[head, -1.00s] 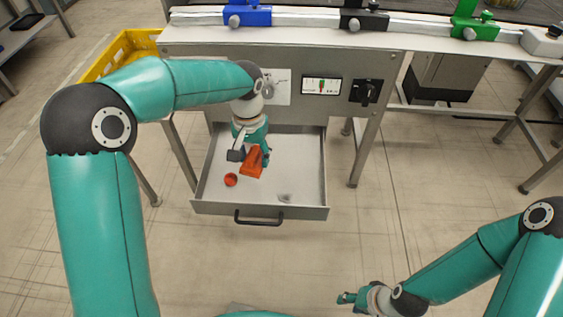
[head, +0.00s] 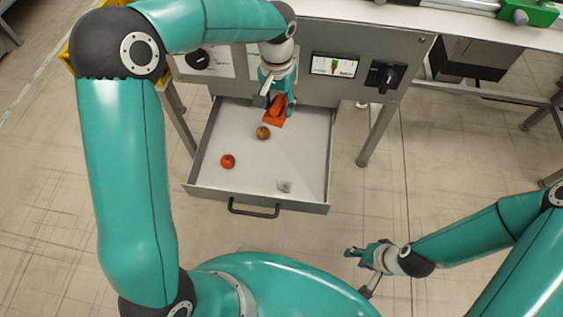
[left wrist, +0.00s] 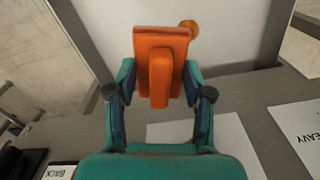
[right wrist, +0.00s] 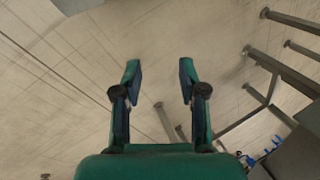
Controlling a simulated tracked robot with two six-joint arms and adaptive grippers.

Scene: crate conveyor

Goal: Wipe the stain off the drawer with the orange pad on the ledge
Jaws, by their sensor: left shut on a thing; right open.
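My left gripper (head: 277,101) is shut on the orange pad (head: 273,119), by its raised grip. In the left wrist view the pad (left wrist: 178,45) stands out beyond the two fingers (left wrist: 158,92). The grey drawer (head: 194,189) is pulled open under the counter, and the pad is over its rear part. I cannot tell whether the pad touches the drawer floor. A small grey patch (head: 285,186), perhaps the stain, lies near the drawer's front right. My right gripper (head: 352,251) is open and empty, low in front of the drawer; its fingers (right wrist: 158,77) are spread.
In the drawer are a red ball-like thing (head: 228,161) at the left and a brownish-orange round thing (head: 263,133) just in front of the pad. The drawer handle (head: 253,209) faces me. The panel (head: 300,65) rises behind the drawer. The drawer's middle right is clear.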

